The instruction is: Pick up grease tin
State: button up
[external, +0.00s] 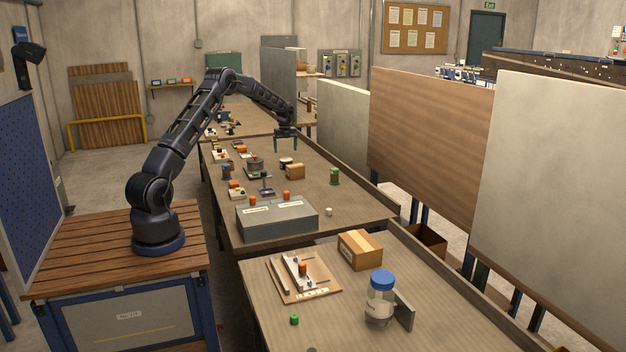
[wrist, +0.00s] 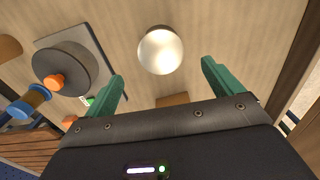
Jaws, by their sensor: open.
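A round tin with a shiny pale top, likely the grease tin (wrist: 160,50), stands on the workbench in the wrist view. It lies ahead of and between the two green fingers of my gripper (wrist: 162,74), with clear space on both sides. In the external view a small round tin (external: 286,162) sits on the long bench just below my gripper (external: 286,150). My gripper points down, open and empty, above the tin. Its fingers do not appear to touch anything.
A small cardboard box (external: 295,172) stands close beside the tin. A device with a dark round disc (external: 255,166) is to its left, also in the wrist view (wrist: 62,70). Bare bench lies around the tin.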

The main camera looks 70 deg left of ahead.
aim_at(286, 159)
notch_tip(286, 159, down, 9)
jog(key=shift+w+a+r, duration=0.1)
jog(key=c, duration=1.2)
jog(key=shift+r, duration=0.1)
